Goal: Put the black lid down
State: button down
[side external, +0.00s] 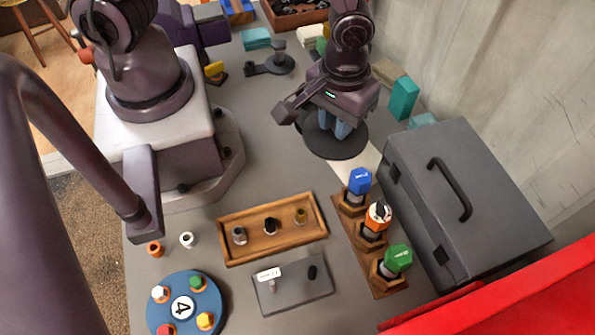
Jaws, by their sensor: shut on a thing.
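My gripper (342,130) is at the upper middle, pointing down over a round black disc (322,148) on the table. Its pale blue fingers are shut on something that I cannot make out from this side. I cannot tell whether the fingers touch the disc or hover above it, or whether the disc is the black lid. A small black-topped piece (270,226) stands in the middle of the wooden tray (233,257), between a grey piece (239,235) and a golden one (300,216).
A wooden rack (388,286) holds blue (360,180), orange (378,216) and green-topped (398,258) items. A large grey case (480,160) stands right. A grey plate (290,299) and blue disc (182,330) lie in front. The table between disc and tray is clear.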

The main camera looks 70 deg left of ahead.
aim_at(327, 169)
jog(key=shift+s+d+f+n, duration=0.1)
jog(key=shift+s+f+n, duration=0.35)
jog(key=shift+n, duration=0.55)
jog(key=shift+s+f+n, duration=0.1)
jog(key=shift+s+n, duration=0.05)
jog(key=shift+n, duration=0.65)
jog(key=n, duration=0.3)
jog(key=shift+w+f, duration=0.1)
jog(key=shift+w, duration=0.1)
jog(key=shift+f+n, duration=0.2)
jog(key=shift+n, duration=0.1)
jog(key=shift+f, duration=3.8)
jog(key=shift+f, duration=0.1)
jog(key=c, duration=1)
grip_release()
